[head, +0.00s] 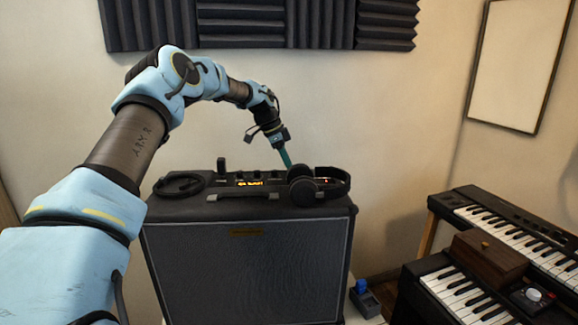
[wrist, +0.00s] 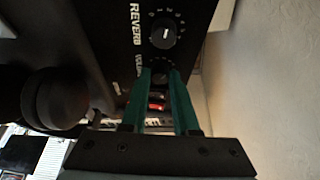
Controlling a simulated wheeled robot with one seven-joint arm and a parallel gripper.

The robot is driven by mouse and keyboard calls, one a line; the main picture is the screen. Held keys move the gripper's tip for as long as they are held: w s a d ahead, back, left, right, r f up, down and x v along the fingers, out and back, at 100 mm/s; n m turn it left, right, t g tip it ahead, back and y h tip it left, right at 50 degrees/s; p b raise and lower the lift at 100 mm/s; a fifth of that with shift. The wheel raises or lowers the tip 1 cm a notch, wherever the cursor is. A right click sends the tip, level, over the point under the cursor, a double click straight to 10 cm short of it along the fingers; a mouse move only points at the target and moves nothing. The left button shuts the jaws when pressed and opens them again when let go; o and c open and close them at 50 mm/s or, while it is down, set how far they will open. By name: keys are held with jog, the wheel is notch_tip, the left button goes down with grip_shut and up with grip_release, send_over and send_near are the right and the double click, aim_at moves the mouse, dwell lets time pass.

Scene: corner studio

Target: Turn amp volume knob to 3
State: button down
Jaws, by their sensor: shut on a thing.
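The black guitar amp (head: 245,270) stands in the middle of the head view, with a control unit on top that has a lit orange display (head: 250,183). My gripper (head: 288,163) reaches down to the right part of this unit, behind black headphones. In the wrist view, its teal fingers (wrist: 160,74) are shut on the volume knob (wrist: 160,76), one on each side. The fingers hide most of the knob, its scale and part of its label, so its setting cannot be read. The reverb knob (wrist: 166,33) with its white pointer line is clear of the fingers.
The headphones (head: 303,187) rest on the amp top close to my gripper and also fill the wrist view's left side (wrist: 60,100). A coiled dark cable (head: 180,184) lies at the amp's top left. Keyboards (head: 480,285) stand at the right. The wall is behind.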

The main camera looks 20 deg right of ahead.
jog(key=c, duration=0.7)
grip_release()
jog(key=shift+o, duration=0.2)
jog(key=b+v, duration=0.3)
jog(key=v, duration=0.7)
jog(key=shift+a+r, duration=0.15)
jog(key=shift+r, duration=0.2)
